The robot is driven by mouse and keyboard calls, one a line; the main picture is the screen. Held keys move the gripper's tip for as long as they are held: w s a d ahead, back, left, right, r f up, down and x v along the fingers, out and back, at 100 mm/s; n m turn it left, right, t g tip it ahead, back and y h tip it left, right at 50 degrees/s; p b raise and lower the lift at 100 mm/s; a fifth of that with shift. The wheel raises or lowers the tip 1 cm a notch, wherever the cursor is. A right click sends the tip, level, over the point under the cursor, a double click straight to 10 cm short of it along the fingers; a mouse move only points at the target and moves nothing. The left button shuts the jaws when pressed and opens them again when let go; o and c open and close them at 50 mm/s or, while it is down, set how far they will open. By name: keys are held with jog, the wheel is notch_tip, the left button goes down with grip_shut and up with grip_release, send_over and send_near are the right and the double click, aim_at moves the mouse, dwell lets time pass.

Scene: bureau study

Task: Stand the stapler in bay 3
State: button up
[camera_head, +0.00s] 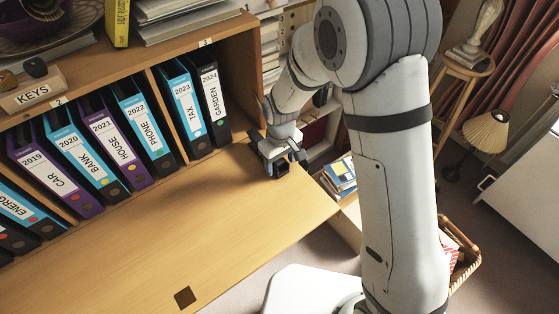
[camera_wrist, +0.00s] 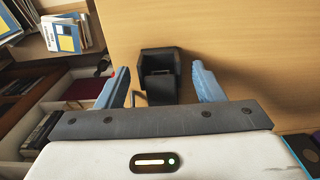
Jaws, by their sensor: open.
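A black boxy object, apparently the stapler (camera_wrist: 160,68), is on the wooden desk board (camera_wrist: 220,30) and lies between and just beyond my fingertips in the wrist view. My gripper (camera_wrist: 160,82) is open, with a finger on either side of it and visible gaps. In the head view my gripper (camera_head: 280,160) is low over the right part of the board (camera_head: 225,200), and the stapler is mostly hidden there. Bay 3, under the label 3 (camera_head: 205,43), holds a blue TAX binder (camera_head: 183,106) and a black GARDEN binder (camera_head: 211,100) at its left. The space right of GARDEN is empty.
Binders fill the bays at left, including a blue PHONE binder (camera_head: 143,122). A KEYS block (camera_head: 33,92) sits on the shelf top. Beyond the board's right edge are books (camera_head: 340,177) and a wicker basket (camera_head: 466,262).

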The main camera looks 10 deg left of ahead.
notch_tip(320, 180, up, 12)
jog(key=shift+r, duration=0.15)
dwell(0.3)
jog(key=s+d+r+m+t, duration=0.15)
jog(key=d+r, duration=0.25)
jog(key=d, duration=0.4)
jog(key=s+d+r+m, duration=0.2)
jog(key=d+r+m, duration=0.15)
jog(key=d, duration=0.45)
jog(key=s+d+r+m, duration=0.1)
jog(key=s+d+m, duration=0.1)
jog(key=s+d, duration=0.3)
jog(key=s+d+r+m+t, duration=0.1)
jog(key=s+d+m, duration=0.2)
jog(key=s+d, duration=0.2)
jog(key=shift+s+d+r, duration=0.15)
jog(key=shift+d+r, duration=0.1)
jog(key=shift+d, duration=0.2)
jog(key=shift+c, duration=0.2)
